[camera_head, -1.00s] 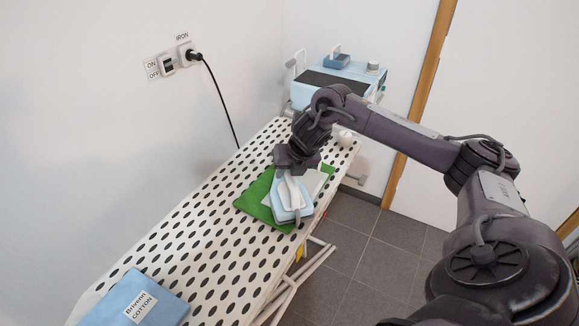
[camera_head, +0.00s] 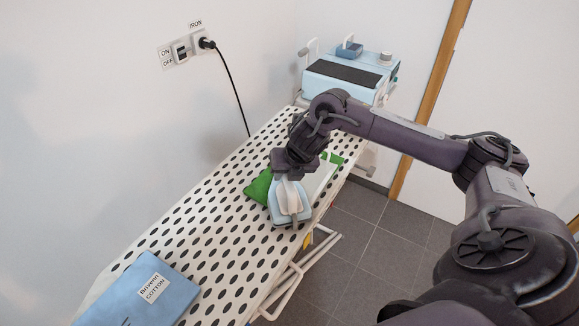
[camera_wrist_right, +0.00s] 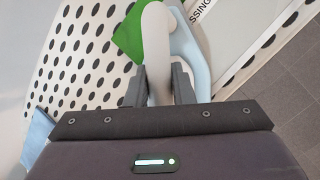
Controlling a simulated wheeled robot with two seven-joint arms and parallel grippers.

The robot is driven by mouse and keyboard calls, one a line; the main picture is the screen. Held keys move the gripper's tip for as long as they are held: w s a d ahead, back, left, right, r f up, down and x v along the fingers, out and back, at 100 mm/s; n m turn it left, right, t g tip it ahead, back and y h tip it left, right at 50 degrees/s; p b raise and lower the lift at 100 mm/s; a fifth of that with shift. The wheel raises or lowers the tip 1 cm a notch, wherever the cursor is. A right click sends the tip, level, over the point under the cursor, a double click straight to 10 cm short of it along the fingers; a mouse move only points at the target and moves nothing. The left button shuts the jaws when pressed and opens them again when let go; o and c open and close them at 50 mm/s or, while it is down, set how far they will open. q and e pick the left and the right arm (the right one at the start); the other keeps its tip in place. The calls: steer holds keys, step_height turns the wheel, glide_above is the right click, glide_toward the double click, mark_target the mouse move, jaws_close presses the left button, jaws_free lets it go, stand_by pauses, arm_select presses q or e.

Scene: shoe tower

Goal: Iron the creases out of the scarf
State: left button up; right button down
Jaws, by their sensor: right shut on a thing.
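The green scarf (camera_head: 258,187) lies on the white perforated ironing board (camera_head: 200,230). A pale grey-white sheet (camera_head: 322,180) lies over part of it, and another strip of green shows at its far right. The light blue iron (camera_head: 290,214) with a white handle sits over the near part of the scarf, covering what lies under it. My right gripper (camera_head: 289,174) is shut on the iron's handle (camera_wrist_right: 157,40). The scarf also shows in the wrist view (camera_wrist_right: 127,35). I cannot tell whether creases remain under the sheet. My left gripper is out of view.
A folded blue cloth labelled cotton (camera_head: 140,292) lies at the board's near left end. A light blue station (camera_head: 350,75) stands beyond the far end. The wall has an ON/OFF switch (camera_head: 181,52) and a plugged-in black cord (camera_head: 232,88). The board between scarf and folded cloth is clear.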

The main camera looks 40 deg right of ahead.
steer(key=shift+s+a+r, duration=0.1)
steer(key=shift+s+a, duration=0.05)
steer(key=shift+a, duration=0.4)
steer(key=shift+r, duration=0.15)
steer(key=shift+d+r+p, duration=0.1)
steer(key=shift+r+p, duration=0.45)
steer(key=shift+p, duration=0.15)
steer(key=shift+r+p, duration=1.95)
steer(key=shift+r, duration=0.4)
steer(key=shift+r+p, duration=1.4)
steer(key=shift+r, duration=0.2)
steer(key=shift+f, duration=0.1)
